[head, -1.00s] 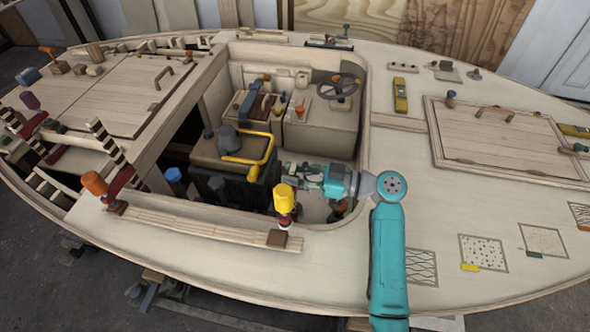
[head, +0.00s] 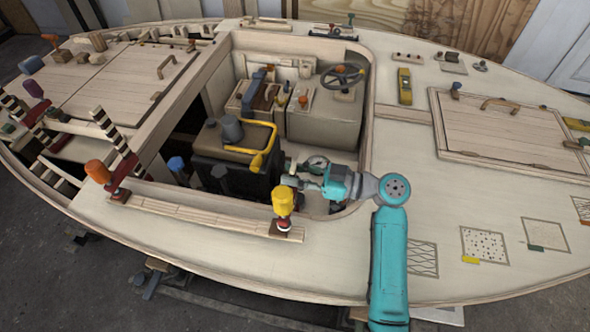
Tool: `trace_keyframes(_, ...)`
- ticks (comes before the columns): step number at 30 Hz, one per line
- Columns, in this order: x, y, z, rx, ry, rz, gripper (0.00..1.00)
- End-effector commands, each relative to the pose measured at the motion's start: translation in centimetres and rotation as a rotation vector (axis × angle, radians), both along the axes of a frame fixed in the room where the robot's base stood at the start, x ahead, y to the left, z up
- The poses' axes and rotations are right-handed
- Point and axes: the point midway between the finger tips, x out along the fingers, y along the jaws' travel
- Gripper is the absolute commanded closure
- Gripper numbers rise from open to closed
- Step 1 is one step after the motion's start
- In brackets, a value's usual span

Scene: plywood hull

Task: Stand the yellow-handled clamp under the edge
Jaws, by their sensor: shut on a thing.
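The yellow-handled clamp (head: 282,202) has a yellow handle at the top and a red part below it. It is upright at the right end of a pale wooden strip (head: 205,215), in front of the cockpit opening. My gripper (head: 294,182) reaches in from the right, just behind the handle, and is shut on the clamp; its fingertips are partly hidden. A brown block (head: 287,230) sits on the strip's end at the clamp's foot. I cannot tell whether the foot touches it.
An orange-handled clamp (head: 98,172) stands at the strip's left end. A dark box with a yellow bar (head: 264,150) stands in the cockpit close behind my gripper. The near deck (head: 240,262) is clear.

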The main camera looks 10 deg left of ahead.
Motion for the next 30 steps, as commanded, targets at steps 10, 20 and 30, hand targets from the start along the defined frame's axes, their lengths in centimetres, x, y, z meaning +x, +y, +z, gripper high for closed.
trace_keyframes(10,-0.12,0.01,0.09,0.001,-0.001,0.000,1.00)
trace_keyframes(20,-0.13,0.00,0.06,0.001,-0.001,0.000,0.41)
trace_keyframes(30,-0.10,-0.66,-0.05,0.000,0.001,-0.002,0.41)
